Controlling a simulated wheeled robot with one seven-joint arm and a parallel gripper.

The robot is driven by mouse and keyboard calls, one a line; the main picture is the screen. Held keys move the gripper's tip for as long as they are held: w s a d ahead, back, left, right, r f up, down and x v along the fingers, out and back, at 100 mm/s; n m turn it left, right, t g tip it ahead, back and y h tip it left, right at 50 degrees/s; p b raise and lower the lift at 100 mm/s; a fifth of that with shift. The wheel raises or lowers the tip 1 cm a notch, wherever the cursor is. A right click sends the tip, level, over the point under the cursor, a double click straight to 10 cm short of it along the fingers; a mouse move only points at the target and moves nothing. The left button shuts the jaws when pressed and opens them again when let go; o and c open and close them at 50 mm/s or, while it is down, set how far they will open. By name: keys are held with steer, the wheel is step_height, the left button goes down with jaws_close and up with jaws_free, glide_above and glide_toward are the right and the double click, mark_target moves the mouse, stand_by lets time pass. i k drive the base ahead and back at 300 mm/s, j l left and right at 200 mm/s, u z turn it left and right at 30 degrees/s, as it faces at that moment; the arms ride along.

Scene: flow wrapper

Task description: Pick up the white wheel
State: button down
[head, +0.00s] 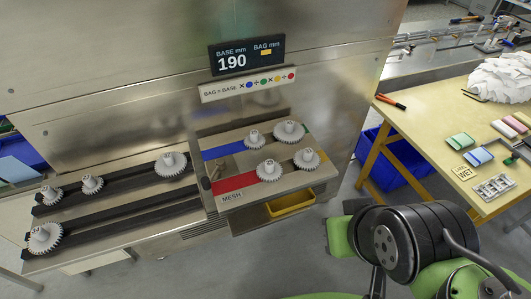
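Several white toothed wheels with hubs are in the head view, and I cannot tell which one the task means. One cluster is on the metal MESH stand (240,192): a back left wheel (253,138), a back right wheel (290,132), a front left wheel (269,171) and a front right wheel (306,159). Others are on the dark rails at left: a wheel near the stand (170,164), a middle wheel (92,184), a far left wheel (49,195) and a front left wheel (44,238). My black and green arm shows at lower right, apart from all wheels. I cannot make out gripper fingers.
A display reading 190 (247,56) and a colour-dot sign (248,86) are above the stand. A yellow bin (291,204) sits below it. A workbench (428,113) with cards and tools is at right, with a blue crate (393,170) beneath. Grey floor lies between.

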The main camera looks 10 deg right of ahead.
mark_target(289, 131)
steer(key=i+l+u, duration=0.2)
steer(key=u, duration=0.3)
steer(key=i+l+u, duration=0.1)
steer(key=l+u, duration=0.7)
steer(key=u, duration=0.15)
steer(key=l+u, duration=0.95)
steer(key=k+l+u, duration=0.1)
steer(key=l+u, duration=0.15)
steer(key=u, duration=0.2)
